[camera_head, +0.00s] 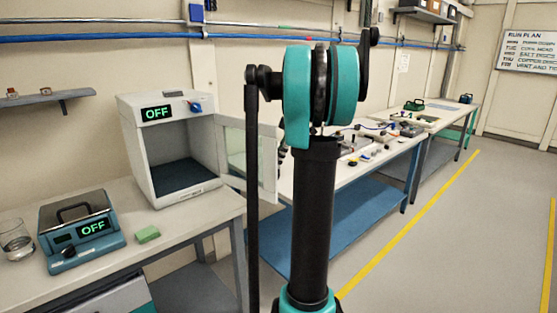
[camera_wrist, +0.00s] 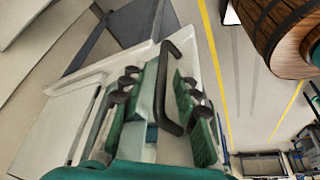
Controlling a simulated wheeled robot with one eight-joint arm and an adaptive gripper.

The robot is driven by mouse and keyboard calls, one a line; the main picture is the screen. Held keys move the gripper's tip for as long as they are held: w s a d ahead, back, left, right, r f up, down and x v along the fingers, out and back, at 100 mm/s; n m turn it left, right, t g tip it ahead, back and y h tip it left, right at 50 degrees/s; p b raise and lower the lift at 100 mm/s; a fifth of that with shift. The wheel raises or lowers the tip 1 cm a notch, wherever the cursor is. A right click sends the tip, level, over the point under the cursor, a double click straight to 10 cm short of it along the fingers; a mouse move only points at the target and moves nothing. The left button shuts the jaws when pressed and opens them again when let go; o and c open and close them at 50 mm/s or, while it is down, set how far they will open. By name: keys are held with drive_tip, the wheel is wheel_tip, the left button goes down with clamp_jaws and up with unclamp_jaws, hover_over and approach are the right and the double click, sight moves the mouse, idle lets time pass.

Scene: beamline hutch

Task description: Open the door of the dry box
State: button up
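The dry box (camera_head: 160,113) is a pale cabinet on the left bench with a green "OFF" display. Its front is uncovered, and the dark inside floor shows. Its door (camera_head: 268,165), a pale frame with a clear pane, stands swung out to the right. In the wrist view a dark bar handle (camera_wrist: 172,90) stands off a pale panel. My gripper (camera_wrist: 155,105) has its teal fingers apart, with the handle between them, nearer the right finger. Contact is hard to tell. In the head view my arm hides most of the gripper behind it, beside the door.
A blue instrument (camera_head: 80,230) reading "OFF", a glass beaker (camera_head: 15,237) and a green block (camera_head: 147,234) are on the left bench (camera_head: 190,228). A second bench (camera_head: 300,178) with small parts stands beyond. The floor (camera_head: 430,240) at the right is clear.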

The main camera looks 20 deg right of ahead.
drive_tip(key=v, duration=1.1)
drive_tip(key=shift+d+r, duration=0.2)
drive_tip(key=shift+r, duration=0.15)
